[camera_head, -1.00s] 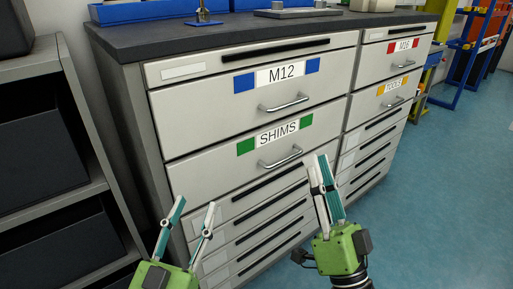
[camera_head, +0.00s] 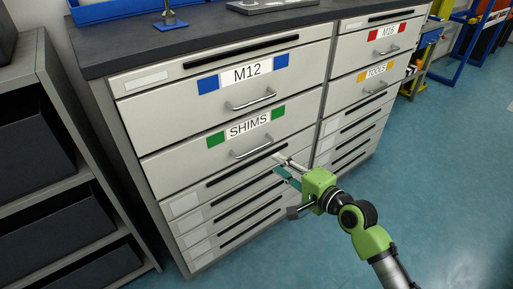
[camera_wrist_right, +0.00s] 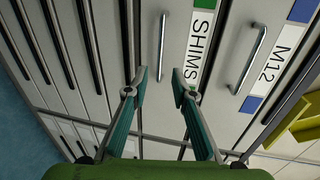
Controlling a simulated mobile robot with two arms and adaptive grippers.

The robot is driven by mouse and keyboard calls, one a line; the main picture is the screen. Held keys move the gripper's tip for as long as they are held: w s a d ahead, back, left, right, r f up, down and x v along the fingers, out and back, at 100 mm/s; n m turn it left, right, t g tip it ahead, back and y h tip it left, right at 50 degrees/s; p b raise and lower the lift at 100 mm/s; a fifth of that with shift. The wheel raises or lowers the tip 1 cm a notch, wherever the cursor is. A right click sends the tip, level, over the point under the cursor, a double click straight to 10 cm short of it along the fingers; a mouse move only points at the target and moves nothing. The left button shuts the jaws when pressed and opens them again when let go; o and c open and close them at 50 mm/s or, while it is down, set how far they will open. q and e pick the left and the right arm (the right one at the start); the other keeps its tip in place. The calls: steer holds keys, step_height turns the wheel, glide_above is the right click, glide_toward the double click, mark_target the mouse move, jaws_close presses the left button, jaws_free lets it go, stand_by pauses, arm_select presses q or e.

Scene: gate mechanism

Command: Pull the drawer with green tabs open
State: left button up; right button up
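The SHIMS drawer (camera_head: 195,165) has a green tab at each side of its label and looks closed, its front flush with the cabinet. Its curved metal handle (camera_head: 252,149) is below the label. My right gripper (camera_head: 279,166) is in front of the cabinet, just below and right of that handle in the head view. In the right wrist view my right gripper (camera_wrist_right: 160,80) is open and empty, and the SHIMS handle (camera_wrist_right: 162,45) appears ahead, lined up between the fingertips. I cannot tell the exact gap to it. My left gripper is not in view.
The M12 drawer (camera_head: 170,110) with blue tabs is directly above. The TOOLS drawer (camera_head: 345,94) and M16 drawer (camera_head: 353,48) are to the right. Narrow drawers lie below. A dark shelf unit (camera_head: 60,150) stands at the left. The blue floor (camera_head: 440,180) at the right is clear.

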mark_target(256, 149)
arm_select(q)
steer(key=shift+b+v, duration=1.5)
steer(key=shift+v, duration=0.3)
arm_select(e)
steer(key=shift+x, duration=6.05)
jaws_close()
